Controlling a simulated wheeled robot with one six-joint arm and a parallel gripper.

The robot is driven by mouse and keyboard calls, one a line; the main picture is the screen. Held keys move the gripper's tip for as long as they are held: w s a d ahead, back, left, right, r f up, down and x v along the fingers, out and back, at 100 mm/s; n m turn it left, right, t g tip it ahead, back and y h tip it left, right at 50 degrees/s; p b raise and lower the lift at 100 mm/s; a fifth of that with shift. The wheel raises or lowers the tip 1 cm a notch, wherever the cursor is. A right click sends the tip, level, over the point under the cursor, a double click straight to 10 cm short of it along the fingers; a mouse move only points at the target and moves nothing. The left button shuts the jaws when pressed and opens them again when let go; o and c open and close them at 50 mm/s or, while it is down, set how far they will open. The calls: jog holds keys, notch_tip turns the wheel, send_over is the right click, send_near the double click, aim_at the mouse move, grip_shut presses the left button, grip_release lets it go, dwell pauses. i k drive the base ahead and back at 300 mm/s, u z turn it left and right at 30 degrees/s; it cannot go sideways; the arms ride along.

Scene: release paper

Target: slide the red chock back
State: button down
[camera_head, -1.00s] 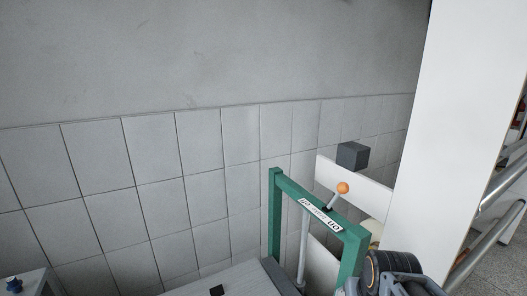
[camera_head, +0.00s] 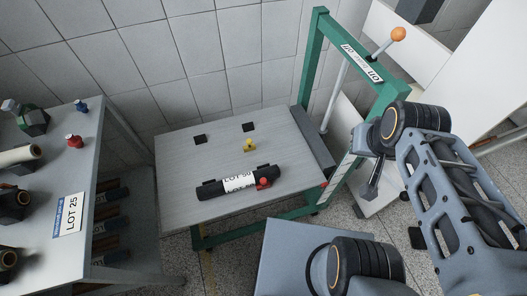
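A red chock (camera_head: 264,183) sits on the light grey table (camera_head: 190,214), against the near side of a dark roll near its right end. The roll (camera_head: 210,189) lies across the table and has a white label reading LOT, partly upside down or cut off. A yellow chock (camera_head: 249,146) stands behind the roll, apart from it. My gripper (camera_head: 371,187) seems to be the dark end part hanging below my arm's joint, right of the table and away from the red chock. Its fingers are too unclear to tell open from shut.
Two black pads (camera_head: 200,139) lie at the table's back. A green frame (camera_head: 312,55) with an orange-knobbed lever (camera_head: 398,34) rises at its right. A left bench (camera_head: 105,150) marked LOT 25 holds rolls, another red piece (camera_head: 74,141) and a blue piece (camera_head: 81,105). The table's front left is clear.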

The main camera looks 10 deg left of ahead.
aim_at(263, 183)
jog(key=k, duration=1.25)
jog(key=u, duration=0.85)
jog(key=i, duration=1.3)
jog(key=z, duration=0.15)
